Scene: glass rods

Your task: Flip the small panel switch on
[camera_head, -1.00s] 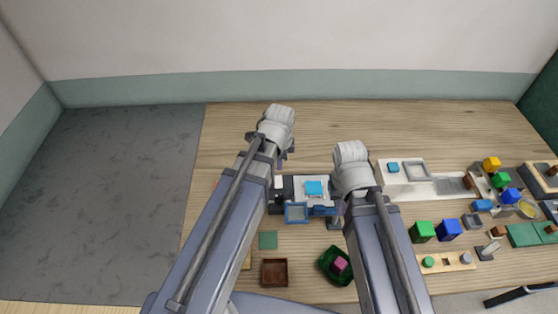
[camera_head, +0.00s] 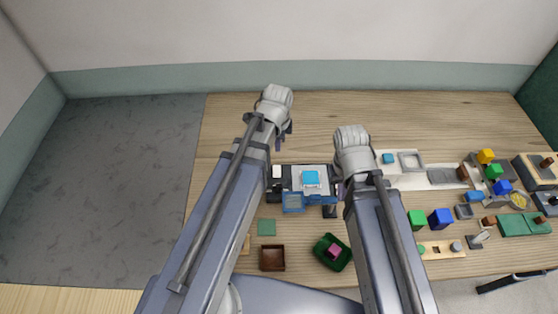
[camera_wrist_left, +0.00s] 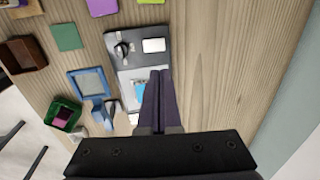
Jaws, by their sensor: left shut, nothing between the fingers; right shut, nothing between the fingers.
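A dark grey panel (camera_wrist_left: 115,75) lies on the wooden table. In the left wrist view it carries a small dark lever switch (camera_wrist_left: 122,49), a white rectangle (camera_wrist_left: 154,45) and a light plate with a blue block (camera_wrist_left: 139,90). I cannot tell the switch's position. The panel shows partly between my arms in the head view, with the blue block (camera_head: 311,177) on it. My left gripper (camera_wrist_left: 160,72) is shut and empty above the panel; its fingers cover part of the plate. In the head view my left gripper (camera_head: 284,140) is beyond the panel. My right gripper (camera_head: 340,188) is shut, mostly hidden by its arm.
A blue frame (camera_head: 293,202) stands at the panel's near edge. A green mat (camera_head: 266,227), a brown box (camera_head: 272,247) and a green bin (camera_head: 320,253) with a pink block lie nearer. Several blocks and trays crowd the right. The table beyond the panel is bare.

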